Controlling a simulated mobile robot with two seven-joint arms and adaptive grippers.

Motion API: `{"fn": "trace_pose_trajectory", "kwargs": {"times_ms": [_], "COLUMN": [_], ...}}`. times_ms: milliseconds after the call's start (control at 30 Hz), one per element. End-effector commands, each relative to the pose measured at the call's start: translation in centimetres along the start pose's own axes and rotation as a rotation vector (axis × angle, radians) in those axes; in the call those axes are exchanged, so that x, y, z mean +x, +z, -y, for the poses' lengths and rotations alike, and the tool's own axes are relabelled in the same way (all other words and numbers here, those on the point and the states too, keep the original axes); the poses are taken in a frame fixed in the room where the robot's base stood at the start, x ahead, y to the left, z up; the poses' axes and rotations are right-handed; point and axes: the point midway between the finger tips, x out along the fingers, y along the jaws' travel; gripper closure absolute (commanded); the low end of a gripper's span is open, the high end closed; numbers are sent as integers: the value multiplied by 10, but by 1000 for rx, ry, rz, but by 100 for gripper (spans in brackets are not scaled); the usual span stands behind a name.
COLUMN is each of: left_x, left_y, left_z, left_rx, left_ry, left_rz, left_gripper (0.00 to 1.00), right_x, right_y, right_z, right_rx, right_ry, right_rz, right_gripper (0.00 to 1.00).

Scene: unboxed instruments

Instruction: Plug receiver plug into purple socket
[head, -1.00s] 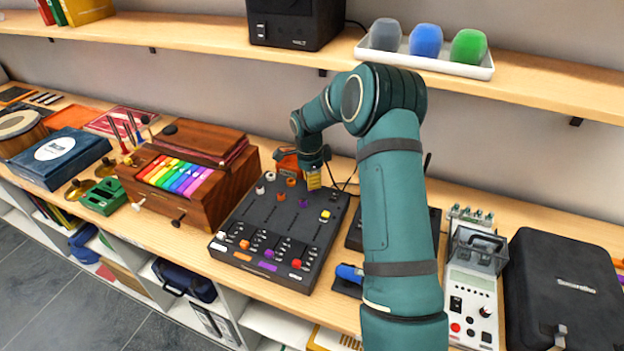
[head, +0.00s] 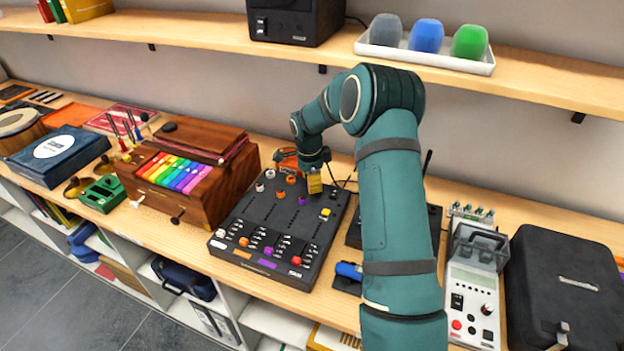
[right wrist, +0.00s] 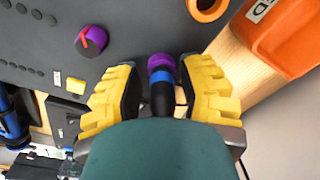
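A black mixer-like panel (head: 262,217) lies on the bench with coloured rings and knobs. My right gripper (head: 314,185) points down over its back edge. In the right wrist view my right gripper (right wrist: 158,85) has its yellow fingers on either side of the receiver plug (right wrist: 161,100), a black body with a blue band. Narrow gaps show between the dark pads and the plug. The purple socket (right wrist: 160,60) shows as a purple ring at the plug's far end; how deep the plug sits is hidden. My left gripper is not in view.
A purple knob (right wrist: 91,40) and an orange ring (right wrist: 207,8) are close by on the panel. An orange box (right wrist: 290,35) stands behind it. A wooden instrument (head: 190,165) is to the left, a grey device (head: 473,285) and black case (head: 565,285) to the right.

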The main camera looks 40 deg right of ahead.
Motion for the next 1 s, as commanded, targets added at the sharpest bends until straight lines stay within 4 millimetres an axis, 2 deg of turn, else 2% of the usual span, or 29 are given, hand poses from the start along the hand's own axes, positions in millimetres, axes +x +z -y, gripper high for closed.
{"fn": "trace_pose_trajectory", "kwargs": {"times_ms": [367,700,833,1000], "left_x": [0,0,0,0], "left_y": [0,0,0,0], "left_z": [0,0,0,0], "left_rx": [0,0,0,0], "left_ry": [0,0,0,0], "left_rz": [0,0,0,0], "left_gripper": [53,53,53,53], "right_x": [-7,-58,-71,-76], "right_y": [0,0,-1,-1], "right_z": [1,2,1,1], "right_rx": [1,1,1,1], "right_ry": [-5,-6,-4,-2], "right_rz": [0,0,-1,-1], "right_gripper": [61,61,61,61]}}
